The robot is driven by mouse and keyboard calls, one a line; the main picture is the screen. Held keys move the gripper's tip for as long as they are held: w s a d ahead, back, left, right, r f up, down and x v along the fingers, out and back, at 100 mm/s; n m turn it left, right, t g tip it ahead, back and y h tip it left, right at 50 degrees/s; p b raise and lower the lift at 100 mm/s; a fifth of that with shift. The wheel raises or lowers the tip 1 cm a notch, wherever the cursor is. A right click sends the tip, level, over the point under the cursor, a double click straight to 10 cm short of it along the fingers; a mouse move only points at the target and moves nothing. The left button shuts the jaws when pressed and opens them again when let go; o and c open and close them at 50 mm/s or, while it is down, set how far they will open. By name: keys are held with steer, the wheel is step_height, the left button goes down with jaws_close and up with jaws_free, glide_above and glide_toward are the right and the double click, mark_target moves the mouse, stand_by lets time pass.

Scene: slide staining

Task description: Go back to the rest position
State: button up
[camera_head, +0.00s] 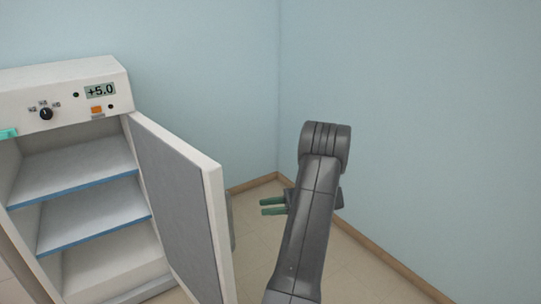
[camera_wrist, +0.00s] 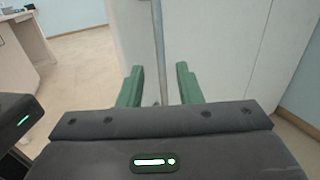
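My gripper (camera_head: 263,206) is in the head view to the right of the open cabinet door (camera_head: 218,235), with its green fingers pointing left. In the wrist view, my gripper (camera_wrist: 160,68) has its two green fingers apart, with nothing held between them. A grey vertical bar (camera_wrist: 159,45) shows beyond and between the fingers, in front of a white panel. The exact distance from fingers to bar cannot be told.
The white cabinet (camera_head: 65,75) stands at left with its door swung open, showing shelves (camera_head: 95,212) and a "+5.0" display (camera_head: 100,90). Blue walls meet in a corner behind my arm. A counter (camera_wrist: 22,45) stands at the wrist view's left, with open floor (camera_wrist: 80,62) beside it.

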steer(key=s+a, duration=0.2)
steer(key=a, duration=1)
steer(key=shift+a+p, duration=0.2)
steer(key=shift+p, duration=0.25)
steer(key=shift+s, duration=0.1)
